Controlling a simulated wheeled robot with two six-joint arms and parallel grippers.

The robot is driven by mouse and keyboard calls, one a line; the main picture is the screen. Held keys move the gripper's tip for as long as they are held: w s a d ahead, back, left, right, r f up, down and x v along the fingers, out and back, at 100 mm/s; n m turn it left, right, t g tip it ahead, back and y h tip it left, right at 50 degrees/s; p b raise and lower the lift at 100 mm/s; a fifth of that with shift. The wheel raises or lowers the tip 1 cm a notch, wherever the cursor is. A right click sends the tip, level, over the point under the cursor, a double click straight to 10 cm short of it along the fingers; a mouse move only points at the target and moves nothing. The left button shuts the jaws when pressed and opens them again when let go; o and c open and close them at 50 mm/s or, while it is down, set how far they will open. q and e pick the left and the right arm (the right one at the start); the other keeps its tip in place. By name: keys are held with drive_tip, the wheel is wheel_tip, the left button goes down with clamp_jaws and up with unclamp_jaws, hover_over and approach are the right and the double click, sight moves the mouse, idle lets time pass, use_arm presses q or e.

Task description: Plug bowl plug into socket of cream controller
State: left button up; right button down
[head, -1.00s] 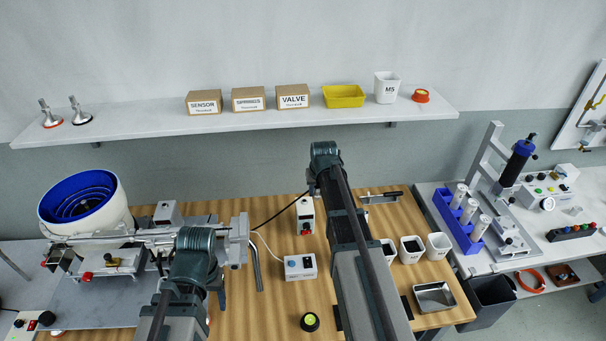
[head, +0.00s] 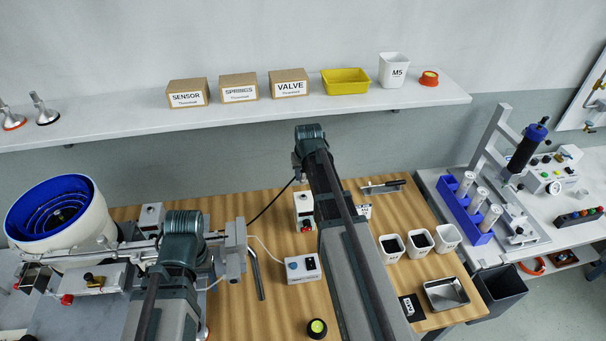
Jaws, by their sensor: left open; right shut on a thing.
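My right gripper (head: 299,170) hangs under the end of its arm, above the back of the wooden table, its fingers mostly hidden. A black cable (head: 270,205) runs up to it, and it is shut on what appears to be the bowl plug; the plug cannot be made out. Just below stands an upright cream box (head: 304,207) with a red button. I cannot tell which is the cream controller; no socket is clear. My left gripper (head: 209,278) is open, largely hidden beneath its wrist beside the feeder rail.
The blue-lined bowl feeder (head: 57,214) and its rail stand left. A bent metal rod (head: 257,274) and a black-and-yellow button (head: 317,327) lie near the pale box. White bins (head: 391,246) and a metal tray (head: 446,293) stand right. A shelf (head: 240,112) spans the back wall.

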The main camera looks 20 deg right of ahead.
sight(303, 194)
drive_tip(key=shift+f+b, duration=2.6)
drive_tip(key=shift+f, duration=0.2)
drive_tip(key=shift+f+b, duration=0.7)
drive_tip(key=shift+s, duration=0.1)
drive_tip(key=c, duration=0.5)
unclamp_jaws()
drive_tip(key=shift+p+v, duration=2.6)
drive_tip(key=shift+v, duration=0.15)
drive_tip(key=shift+d, duration=0.1)
drive_tip(key=shift+s+f, duration=0.1)
